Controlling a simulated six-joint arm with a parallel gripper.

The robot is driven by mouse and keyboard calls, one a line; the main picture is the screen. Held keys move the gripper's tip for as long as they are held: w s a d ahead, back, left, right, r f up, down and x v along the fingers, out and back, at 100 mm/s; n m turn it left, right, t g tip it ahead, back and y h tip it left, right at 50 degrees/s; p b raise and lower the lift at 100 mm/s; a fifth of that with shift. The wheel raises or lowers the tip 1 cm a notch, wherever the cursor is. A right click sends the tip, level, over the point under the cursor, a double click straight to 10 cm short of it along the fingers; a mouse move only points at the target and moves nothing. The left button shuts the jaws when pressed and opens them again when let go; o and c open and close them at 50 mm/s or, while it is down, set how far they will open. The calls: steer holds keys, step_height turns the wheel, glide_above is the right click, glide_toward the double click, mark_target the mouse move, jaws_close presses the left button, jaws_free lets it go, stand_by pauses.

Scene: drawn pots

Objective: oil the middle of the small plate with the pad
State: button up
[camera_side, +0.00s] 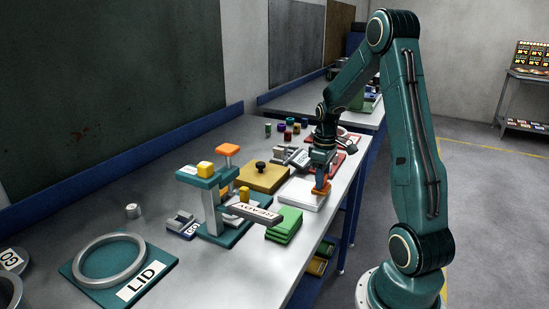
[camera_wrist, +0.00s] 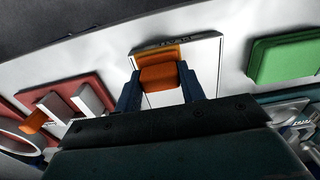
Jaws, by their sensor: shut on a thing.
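The orange pad (camera_side: 321,188) is held between my gripper's fingers (camera_side: 321,178). In the wrist view the pad (camera_wrist: 160,76) sits between the two blue fingertips (camera_wrist: 160,88), which are shut on it. The small white plate (camera_side: 296,194) lies under and to the left of the pad in the side view. In the wrist view the plate (camera_wrist: 207,55) shows behind and around the pad, with a dark edge at the top. The pad is low at the plate's right part in the side view. I cannot tell whether it touches the plate.
A green stack (camera_side: 285,225) lies in front of the plate, and a tan board with a black knob (camera_side: 261,166) behind it to the left. Red boards (camera_side: 333,157) lie beyond. A teal stand (camera_side: 212,205) with a READY arm (camera_side: 254,212) stands left. The bench edge is close right.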

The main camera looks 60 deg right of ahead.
steer(key=shift+w, duration=5)
steer(key=shift+a, duration=1.1)
steer(key=shift+s, duration=5.6)
steer(key=shift+s+a, duration=0.1)
steer(key=shift+a, duration=1)
steer(key=shift+w+a, duration=0.1)
steer(key=shift+w, duration=5.5)
steer(key=shift+w+r, duration=0.15)
steer(key=shift+w, duration=0.05)
step_height(320, 180, up, 8)
